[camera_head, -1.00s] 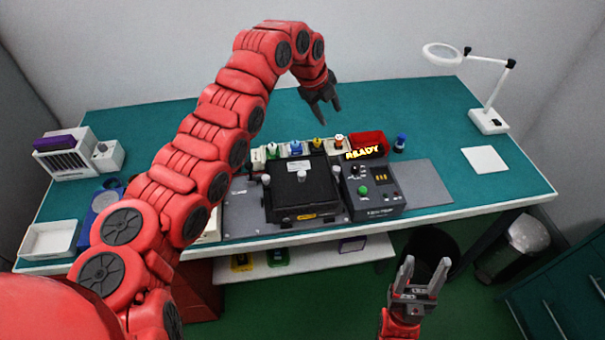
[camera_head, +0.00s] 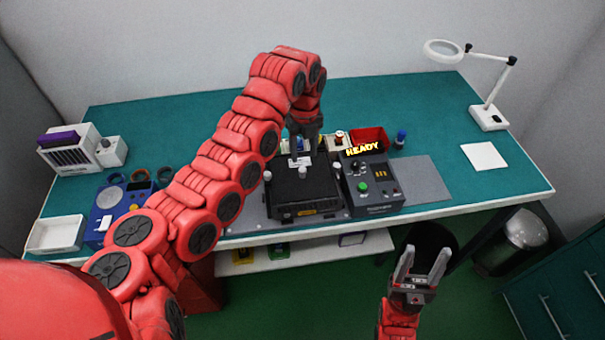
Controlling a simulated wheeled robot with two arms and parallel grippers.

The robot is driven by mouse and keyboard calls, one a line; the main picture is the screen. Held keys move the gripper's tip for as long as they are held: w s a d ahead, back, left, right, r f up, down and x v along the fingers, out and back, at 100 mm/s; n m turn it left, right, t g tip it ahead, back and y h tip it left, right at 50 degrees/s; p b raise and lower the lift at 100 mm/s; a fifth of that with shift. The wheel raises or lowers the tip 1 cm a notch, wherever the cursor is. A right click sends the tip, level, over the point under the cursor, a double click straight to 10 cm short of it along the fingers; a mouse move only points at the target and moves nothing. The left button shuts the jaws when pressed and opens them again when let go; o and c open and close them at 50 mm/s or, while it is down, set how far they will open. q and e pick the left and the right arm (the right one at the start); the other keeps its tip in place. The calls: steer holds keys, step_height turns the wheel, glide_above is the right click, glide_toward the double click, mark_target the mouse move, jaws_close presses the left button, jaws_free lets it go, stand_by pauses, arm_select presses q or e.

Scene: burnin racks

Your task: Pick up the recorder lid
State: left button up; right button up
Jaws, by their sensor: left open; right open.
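A black recorder box sits on a grey mat at the front middle of the teal bench, and its flat dark top, which looks like the recorder lid (camera_head: 312,186), has a white label near its back edge. Pale knobs stand around and on it. My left gripper (camera_head: 303,155) is open, pointing down over the back edge of the lid, by the label. I cannot tell whether its fingers touch the lid. My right gripper (camera_head: 422,262) is open and empty, in front of the bench.
A blue device (camera_head: 112,208) and a white tray (camera_head: 56,234) are at left. A magnifier lamp (camera_head: 488,117) stands at right.

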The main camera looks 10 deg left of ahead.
mark_target(303, 170)
arm_select(q)
step_height(303, 170, down, 3)
steer(key=shift+r+p, duration=0.1)
steer(key=shift+p, duration=0.45)
steer(key=f+p, duration=0.2)
steer(key=f, duration=0.1)
steer(key=f+p, duration=0.1)
steer(key=shift+w+a+f+p, duration=0.2)
steer(key=shift+w+f+p, duration=0.1)
steer(key=shift+f, duration=0.5)
jaws_close()
